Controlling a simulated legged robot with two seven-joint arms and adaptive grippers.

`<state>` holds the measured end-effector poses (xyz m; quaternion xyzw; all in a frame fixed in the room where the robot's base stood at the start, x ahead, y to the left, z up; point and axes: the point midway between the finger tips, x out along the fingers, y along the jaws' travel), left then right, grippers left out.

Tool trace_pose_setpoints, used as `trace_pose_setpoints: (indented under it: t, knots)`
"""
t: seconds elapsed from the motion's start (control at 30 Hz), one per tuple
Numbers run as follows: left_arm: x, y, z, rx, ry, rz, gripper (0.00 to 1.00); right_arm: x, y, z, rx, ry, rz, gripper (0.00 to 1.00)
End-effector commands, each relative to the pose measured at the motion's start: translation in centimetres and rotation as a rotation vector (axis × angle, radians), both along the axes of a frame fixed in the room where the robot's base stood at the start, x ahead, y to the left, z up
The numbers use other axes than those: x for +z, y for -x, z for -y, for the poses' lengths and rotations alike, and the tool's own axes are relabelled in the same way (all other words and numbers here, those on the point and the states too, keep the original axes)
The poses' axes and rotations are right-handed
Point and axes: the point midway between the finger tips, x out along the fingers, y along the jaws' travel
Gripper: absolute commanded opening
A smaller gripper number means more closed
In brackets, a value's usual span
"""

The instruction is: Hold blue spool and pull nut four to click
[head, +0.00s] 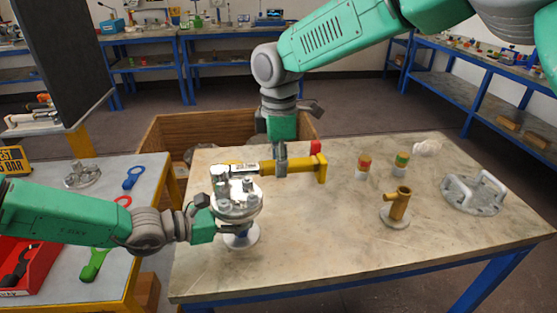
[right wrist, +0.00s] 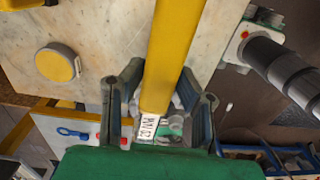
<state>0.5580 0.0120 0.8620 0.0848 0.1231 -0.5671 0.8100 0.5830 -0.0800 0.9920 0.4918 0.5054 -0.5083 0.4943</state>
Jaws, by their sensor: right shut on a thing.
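The flanged vessel (head: 238,201) stands on the work table, with silver bolts and nuts on its top flange. A little blue of the spool (head: 239,234) shows below the flange, above a pale round base. My left gripper (head: 222,218) is at the vessel's left side, under the flange; its fingers are mostly hidden. My right gripper (head: 281,160) is shut on a yellow tool (head: 304,166) with a red end, held level above the table. The tool's left end is over the flange's nuts; I cannot tell which nut. The yellow bar (right wrist: 176,45) runs between my right fingers (right wrist: 158,88) in the right wrist view.
A brass-coloured fitting (head: 398,206), two small banded cylinders (head: 363,166) (head: 401,163) and a flange with handles (head: 474,194) stand to the right. A wooden crate (head: 170,132) is behind. The left bench holds a blue wrench (head: 133,178) and a red tray (head: 40,262). The front of the table is clear.

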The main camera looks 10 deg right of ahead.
Motion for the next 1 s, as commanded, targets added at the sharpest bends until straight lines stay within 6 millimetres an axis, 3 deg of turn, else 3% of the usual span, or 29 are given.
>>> trace_pose_setpoints:
  t: [0.57,1.0]
  knots:
    - [0.2,0.0,0.1,-0.001,0.004,0.002,0.01,0.0,1.4,-0.3,-0.144,0.001,0.000,0.00]
    - [0.2,-0.1,0.1,0.000,0.004,0.003,0.01,4.3,1.3,-0.3,-0.142,-0.002,0.003,0.00]
